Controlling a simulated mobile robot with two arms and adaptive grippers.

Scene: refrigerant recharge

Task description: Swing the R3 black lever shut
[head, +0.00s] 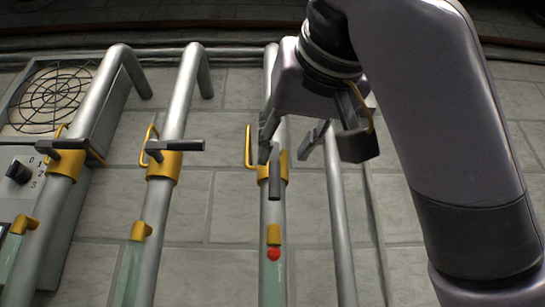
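The black lever (275,175) on the third pipe from the left (272,215) points down along that pipe, below its yellow collar. No R3 label is readable. My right gripper (313,148) reaches down from the upper right, its fingers spread apart. Its left finger hangs close to the lever's pivot; I cannot tell whether it touches. The right finger is out to the right of the lever. Nothing shows held between them. The gripper hides the upper part of the third pipe. My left gripper is not in view.
Two pipes on the left carry black levers (178,145) (62,144) set crosswise. A thinner pipe (340,220) runs right of the third one. A fan grille (52,97) and a dial (18,172) are at far left. A red ball (273,254) shows low on the third pipe.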

